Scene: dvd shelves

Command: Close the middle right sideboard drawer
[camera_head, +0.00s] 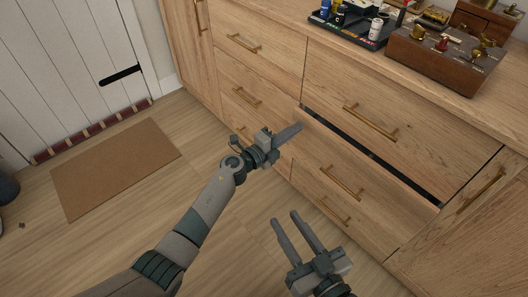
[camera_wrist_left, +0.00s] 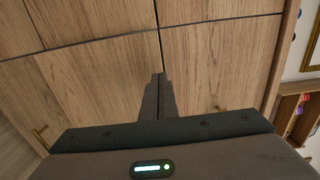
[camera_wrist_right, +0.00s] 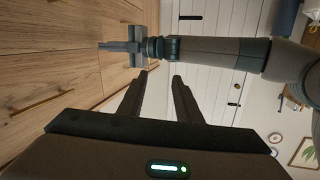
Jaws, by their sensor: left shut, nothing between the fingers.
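The middle right sideboard drawer (camera_head: 375,178) is a wooden front with a brass bar handle (camera_head: 341,183). A dark gap (camera_head: 370,153) shows along its top edge, so it stands slightly open. My left gripper (camera_head: 299,126) is shut and empty, with its fingertips near the drawer's left end; I cannot tell if they touch. In the left wrist view its closed fingers (camera_wrist_left: 159,77) point at a seam between wooden fronts. My right gripper (camera_head: 283,217) is open and empty, low in front of the sideboard and left of the drawer. Its spread fingers (camera_wrist_right: 160,77) show in the right wrist view.
The upper right drawer (camera_head: 420,118) and the left column drawers (camera_head: 255,75) look closed. A dark tray (camera_head: 345,33) with small bottles and a wooden box (camera_head: 435,62) stand on top. A brown mat (camera_head: 115,167) lies by the white door (camera_head: 65,60). The floor between is clear.

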